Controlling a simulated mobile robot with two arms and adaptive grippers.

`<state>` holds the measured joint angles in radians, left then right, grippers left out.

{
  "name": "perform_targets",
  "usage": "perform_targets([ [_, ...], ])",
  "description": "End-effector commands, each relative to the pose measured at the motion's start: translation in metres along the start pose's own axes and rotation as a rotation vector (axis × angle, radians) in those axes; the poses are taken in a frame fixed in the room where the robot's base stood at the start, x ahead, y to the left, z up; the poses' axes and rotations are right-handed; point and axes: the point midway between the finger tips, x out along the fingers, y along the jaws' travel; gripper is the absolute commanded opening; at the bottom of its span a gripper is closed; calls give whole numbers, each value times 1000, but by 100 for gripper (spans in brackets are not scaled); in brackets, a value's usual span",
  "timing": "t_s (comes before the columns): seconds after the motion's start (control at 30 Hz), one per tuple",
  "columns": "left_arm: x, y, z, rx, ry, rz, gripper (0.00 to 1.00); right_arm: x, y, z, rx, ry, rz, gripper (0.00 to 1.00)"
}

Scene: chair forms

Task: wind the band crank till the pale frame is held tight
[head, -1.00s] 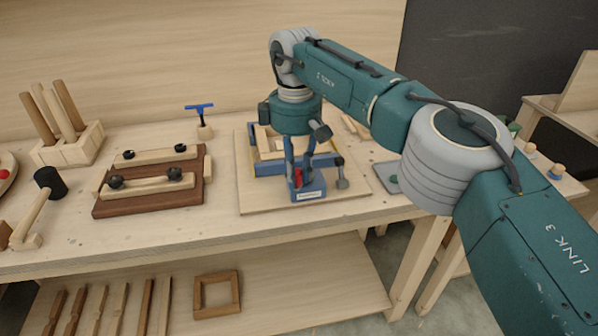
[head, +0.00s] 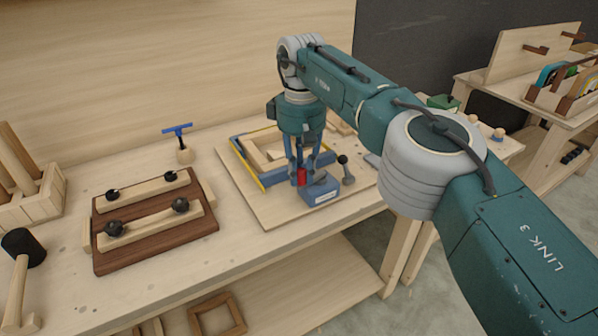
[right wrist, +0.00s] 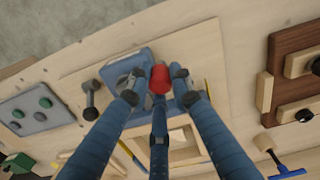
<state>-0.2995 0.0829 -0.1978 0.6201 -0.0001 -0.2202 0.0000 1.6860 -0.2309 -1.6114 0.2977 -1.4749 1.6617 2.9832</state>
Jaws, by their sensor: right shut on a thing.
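The pale frame (head: 249,148) lies on a light board, with blue pieces along its sides and a yellow strip, probably the band (head: 246,165), at its left. At its near corner is a blue winder box (head: 321,193). My right gripper (head: 302,173) points down and is shut on the red crank knob (head: 302,178) over the box. My left gripper is out of view.
A dark-knobbed lever (head: 346,170) stands close right of the box. A brown board with pale bars (head: 155,250) lies to the left, and a blue T-handled tool (head: 180,140) stands behind it. Bare bench lies between the brown board and the light board.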

Motion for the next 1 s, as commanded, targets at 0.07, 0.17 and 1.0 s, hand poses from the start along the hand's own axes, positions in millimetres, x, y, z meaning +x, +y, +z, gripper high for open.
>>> perform_targets([
  [0.07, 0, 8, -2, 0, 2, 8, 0, -1, -3, -4, 8, 11, -6, 0],
  [0.17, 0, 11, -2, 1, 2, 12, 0, -1, -2, -4, 20, 11, -5, 0],
  [1.0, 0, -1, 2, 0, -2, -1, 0, -1, 1, -2, 30, 6, -2, 40],
])
